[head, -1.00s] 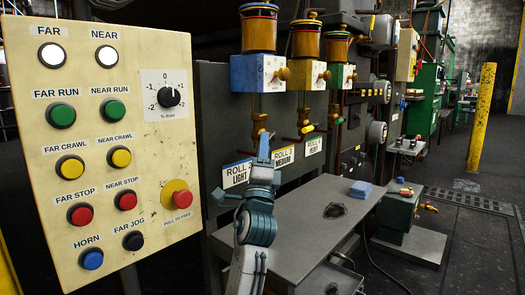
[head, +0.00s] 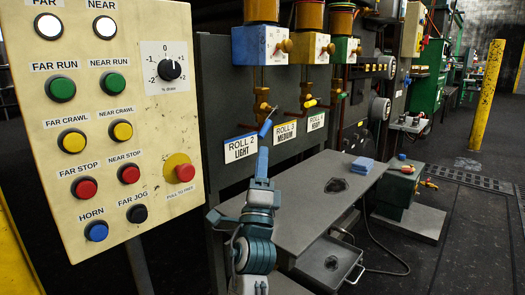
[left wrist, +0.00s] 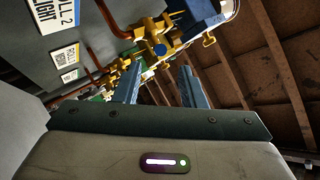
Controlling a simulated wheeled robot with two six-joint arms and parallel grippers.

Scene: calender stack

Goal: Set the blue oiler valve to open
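The blue oiler (head: 255,46) is a blue box under an amber reservoir, above the "ROLL 2 LIGHT" label (head: 240,147). Its brass valve (head: 262,97) hangs on the pipe below; I cannot tell the valve's setting. In the left wrist view the blue box (left wrist: 203,14) is at the top and the brass valve with a blue round end (left wrist: 158,48) is just beyond the fingers. My left gripper (head: 266,130) is just below the valve in the head view. In the left wrist view its fingers (left wrist: 160,88) stand apart with nothing between them. My right gripper is not in view.
A yellow (head: 308,48) and a green oiler (head: 346,49) stand to the right with similar valves. A cream button panel (head: 150,120) is close on the left. A grey table (head: 310,205) with a blue block (head: 362,165) lies below. Open floor is at right.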

